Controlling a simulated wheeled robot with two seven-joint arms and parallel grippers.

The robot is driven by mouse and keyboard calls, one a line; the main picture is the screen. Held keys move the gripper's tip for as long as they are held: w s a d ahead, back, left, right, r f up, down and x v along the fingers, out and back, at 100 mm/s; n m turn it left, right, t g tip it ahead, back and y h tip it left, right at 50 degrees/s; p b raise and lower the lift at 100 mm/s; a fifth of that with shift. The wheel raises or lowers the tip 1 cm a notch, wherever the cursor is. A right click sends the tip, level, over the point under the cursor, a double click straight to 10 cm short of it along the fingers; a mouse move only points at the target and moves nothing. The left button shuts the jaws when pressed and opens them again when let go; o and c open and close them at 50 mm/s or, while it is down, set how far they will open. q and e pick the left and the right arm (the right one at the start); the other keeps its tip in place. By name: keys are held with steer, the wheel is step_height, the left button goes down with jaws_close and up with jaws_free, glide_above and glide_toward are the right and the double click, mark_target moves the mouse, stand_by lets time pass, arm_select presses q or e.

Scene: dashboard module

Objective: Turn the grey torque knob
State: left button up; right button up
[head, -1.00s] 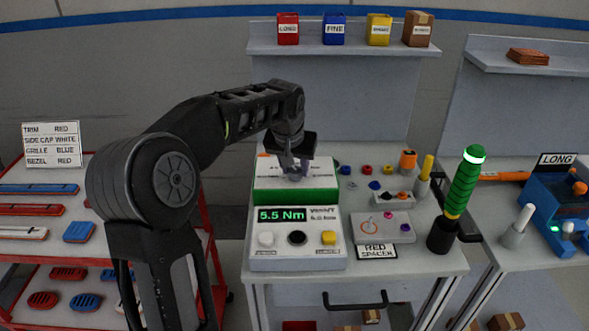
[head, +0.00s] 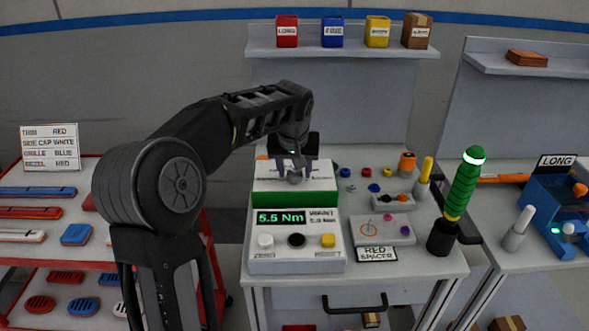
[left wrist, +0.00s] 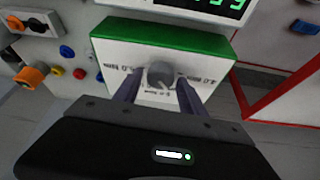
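The grey torque knob (left wrist: 160,74) sits on the white top of a green-sided box (left wrist: 215,48). In the head view the knob (head: 295,178) shows just below my left gripper (head: 296,168). In the left wrist view my left gripper (left wrist: 158,82) is open, with one dark finger on each side of the knob. Gaps show between the fingers and the knob, and I see no contact. The print on the box is partly covered by the gripper. My right gripper is in neither view.
In front of the box stands a display unit (head: 297,262) reading 5.5 Nm, with white, black and yellow buttons. A green-handled tool (head: 465,185) stands upright in a black holder to the right. Small coloured buttons (head: 373,187) lie right of the box.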

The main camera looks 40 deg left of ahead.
arm_select(q)
steer(key=shift+o, duration=0.6)
steer(key=v, duration=0.7)
steer(key=shift+r, duration=0.35)
steer(key=shift+s, duration=0.1)
